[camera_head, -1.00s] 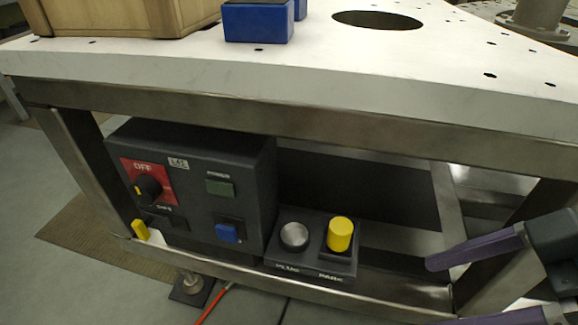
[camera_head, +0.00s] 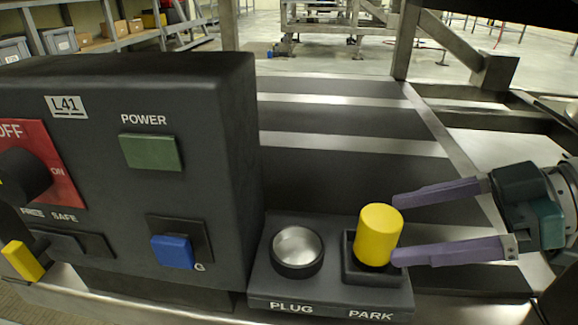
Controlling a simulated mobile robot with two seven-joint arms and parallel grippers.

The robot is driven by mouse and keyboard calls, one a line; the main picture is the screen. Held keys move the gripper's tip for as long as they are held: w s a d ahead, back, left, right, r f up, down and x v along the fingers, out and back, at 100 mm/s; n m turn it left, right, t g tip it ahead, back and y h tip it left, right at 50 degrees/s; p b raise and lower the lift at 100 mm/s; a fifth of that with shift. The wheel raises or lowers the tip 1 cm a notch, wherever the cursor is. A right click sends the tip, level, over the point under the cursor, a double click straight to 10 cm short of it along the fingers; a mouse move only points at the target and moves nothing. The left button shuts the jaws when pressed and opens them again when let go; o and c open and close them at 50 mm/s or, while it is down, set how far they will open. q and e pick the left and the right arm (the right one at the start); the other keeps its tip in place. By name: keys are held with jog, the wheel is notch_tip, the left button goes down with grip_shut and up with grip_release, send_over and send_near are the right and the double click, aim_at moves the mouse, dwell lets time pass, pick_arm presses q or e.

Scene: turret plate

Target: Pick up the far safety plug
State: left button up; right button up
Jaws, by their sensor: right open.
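A yellow cylindrical safety plug (camera_head: 379,234) stands upright in the square black PARK socket of a small dark block (camera_head: 262,272). The round metal-rimmed PLUG socket (camera_head: 297,249) to its left is empty. My right gripper (camera_head: 396,229) comes in from the right, open, with two purple fingers. Its tips are at the right side of the plug, one higher and one lower in the picture. The lower tip overlaps the plug's edge, and I cannot tell whether it touches. My left gripper is not in view.
A dark control box (camera_head: 110,108) stands just left of the block, with a green POWER button (camera_head: 151,152), a blue button (camera_head: 172,251), a red-backed knob and a yellow lever (camera_head: 22,261). A metal frame post (camera_head: 405,42) rises behind. Dark slats lie behind the sockets.

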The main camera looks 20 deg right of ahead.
aim_at(378, 229)
jog(key=b+x, duration=0.1)
jog(key=x, duration=0.3)
jog(key=shift+w+f, duration=0.25)
jog(key=shift+w, duration=0.1)
jog(key=shift+c, duration=0.3)
grip_shut()
